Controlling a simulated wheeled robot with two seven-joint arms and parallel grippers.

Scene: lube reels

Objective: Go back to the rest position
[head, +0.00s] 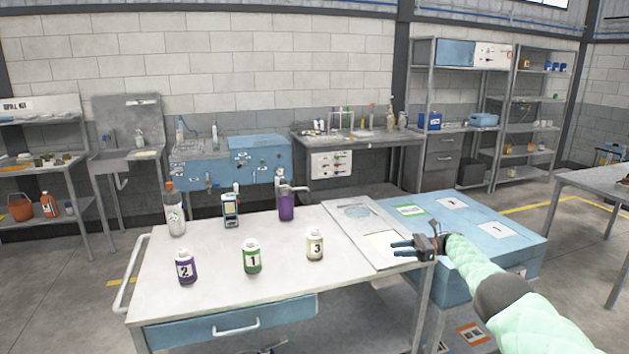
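My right gripper (397,248) reaches in from the lower right, with its fingers pointing left over the right part of the white cart top (200,301). Its two blue-tipped fingers stand apart with nothing between them. On the cart stand a purple-labelled bottle 2 (185,267), a green-labelled bottle 1 (252,256) and a cream-labelled bottle 3 (315,245), all upright and apart from the gripper. I cannot make out my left gripper in this view.
A grey panel (345,219) lies at the cart's right. A blue case (446,284) with labelled panels stands beside it, near my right forearm.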

